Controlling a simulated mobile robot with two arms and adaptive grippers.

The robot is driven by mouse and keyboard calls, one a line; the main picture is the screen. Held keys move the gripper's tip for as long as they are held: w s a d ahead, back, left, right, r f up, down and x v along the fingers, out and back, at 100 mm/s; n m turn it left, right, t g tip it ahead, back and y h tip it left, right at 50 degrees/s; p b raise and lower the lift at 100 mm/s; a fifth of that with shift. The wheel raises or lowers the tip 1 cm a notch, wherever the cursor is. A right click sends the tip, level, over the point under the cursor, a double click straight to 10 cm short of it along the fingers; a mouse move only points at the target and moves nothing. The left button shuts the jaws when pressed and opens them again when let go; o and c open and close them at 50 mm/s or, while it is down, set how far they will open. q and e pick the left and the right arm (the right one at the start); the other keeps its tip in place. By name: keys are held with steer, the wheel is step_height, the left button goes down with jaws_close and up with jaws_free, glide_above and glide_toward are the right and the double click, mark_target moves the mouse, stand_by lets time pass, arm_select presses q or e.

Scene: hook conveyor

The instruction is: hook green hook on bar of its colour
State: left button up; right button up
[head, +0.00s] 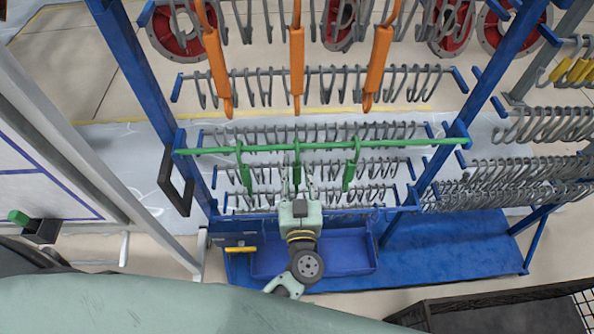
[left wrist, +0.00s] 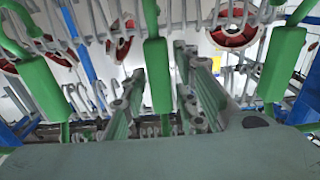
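A green bar (head: 400,144) runs across the blue rack in the head view. Three green hooks hang from it: a left one (head: 243,172), a middle one (head: 297,168) and a right one (head: 350,172). My left gripper (head: 298,183) is at the lower part of the middle green hook. In the left wrist view, the middle green hook (left wrist: 157,75) stands between my spread fingers (left wrist: 160,85), with gaps showing beside it. The other two green hooks show on the left (left wrist: 43,85) and right (left wrist: 281,65). My right gripper is in neither view.
Orange hooks (head: 297,70) hang above the green bar. Rows of grey hooks (head: 320,84) fill the rack behind, and more hang on the right (head: 530,125). A blue tray (head: 345,255) lies below. Blue posts (head: 140,70) flank the rack.

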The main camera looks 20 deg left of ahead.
arm_select(q)
steer(key=shift+o, duration=0.7)
steer(key=shift+s, duration=0.15)
steer(key=v, duration=1.1)
steer(key=shift+s+d, duration=0.2)
steer(key=shift+s, duration=0.1)
steer(key=s+d+f+m+g+h+b, duration=0.1)
steer(key=s+f+m+g+h, duration=0.15)
steer(key=f, duration=0.75)
steer(key=s+d+f+m+g+h+b, duration=0.1)
steer(key=f+m+h, duration=0.15)
steer(key=f, duration=0.75)
steer(key=s+d+f+m+g+h+b, duration=0.15)
steer(key=f+h, duration=0.25)
steer(key=f, duration=0.6)
steer(key=s+a+f+g+y, duration=0.1)
steer(key=s+a+f+g, duration=0.6)
steer(key=s+f, duration=0.55)
steer(key=s+a+f+g+y+b, duration=0.1)
steer(key=s+a+f+g, duration=0.3)
steer(key=s+a+f, duration=0.4)
steer(key=s+a+y, duration=0.1)
steer(key=s+a, duration=0.2)
steer(key=s, duration=0.1)
steer(key=shift+a+f+b, duration=0.3)
steer(key=shift+a+b, duration=0.05)
steer(key=shift+a, duration=0.05)
